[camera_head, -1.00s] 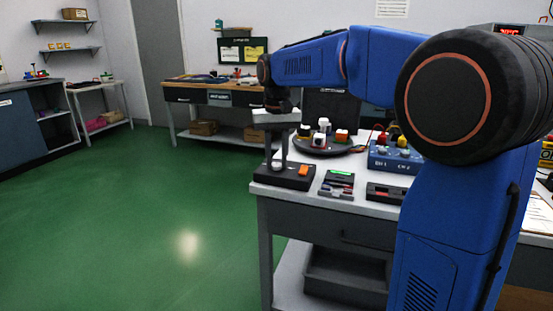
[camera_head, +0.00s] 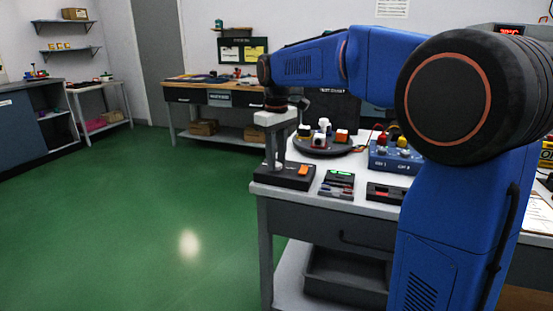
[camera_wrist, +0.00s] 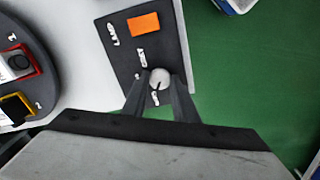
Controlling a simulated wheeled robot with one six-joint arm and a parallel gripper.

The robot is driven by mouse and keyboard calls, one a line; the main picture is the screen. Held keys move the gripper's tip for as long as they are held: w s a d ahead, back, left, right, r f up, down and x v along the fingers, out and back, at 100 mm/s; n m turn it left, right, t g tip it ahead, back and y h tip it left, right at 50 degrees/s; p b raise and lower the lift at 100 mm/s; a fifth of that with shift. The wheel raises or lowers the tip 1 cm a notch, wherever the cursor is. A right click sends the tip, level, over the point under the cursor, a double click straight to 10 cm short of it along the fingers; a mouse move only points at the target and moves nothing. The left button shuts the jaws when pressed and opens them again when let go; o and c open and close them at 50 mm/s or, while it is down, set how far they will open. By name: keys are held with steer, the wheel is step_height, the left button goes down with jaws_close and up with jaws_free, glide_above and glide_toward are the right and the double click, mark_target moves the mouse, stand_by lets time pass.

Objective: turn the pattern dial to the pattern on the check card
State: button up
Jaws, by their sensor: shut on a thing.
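The pattern dial (camera_wrist: 160,76) is a small pale round knob with a dark mark on its lower-left part in the wrist view. It sits on a dark control box (camera_wrist: 117,60) with small white labels, too blurred to read surely. My gripper (camera_wrist: 161,84) is shut on the dial, one finger on each side. In the head view my gripper (camera_head: 274,158) points down onto the same box (camera_head: 282,177) at the bench's front-left corner; the dial is hidden there by the fingers. I cannot tell which paper is the check card.
An orange switch (camera_wrist: 143,23) is on the same box. A round dark carousel (camera_head: 325,146) with several coloured blocks stands behind it. Small dark trays (camera_head: 337,184) and a blue two-channel unit (camera_head: 392,160) are to the right. Green floor is clear at left.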

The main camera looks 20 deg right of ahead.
mark_target(277, 164)
stand_by(0.5)
steer(key=o, duration=1.1)
steer(key=shift+c, duration=0.2)
step_height(277, 164, up, 17)
steer(key=shift+r, duration=0.2)
steer(key=s+d+f+m+t, duration=0.2)
steer(key=s+d+f+m, duration=0.1)
steer(key=s+f, duration=1.2)
steer(key=s+d+f+m+t, duration=0.2)
steer(key=s+d+f+m, duration=0.1)
steer(key=s+f, duration=1.2)
steer(key=s+d, duration=0.1)
steer(key=s, duration=0.2)
steer(key=shift+f+t, duration=0.3)
steer(key=shift+t, duration=0.1)
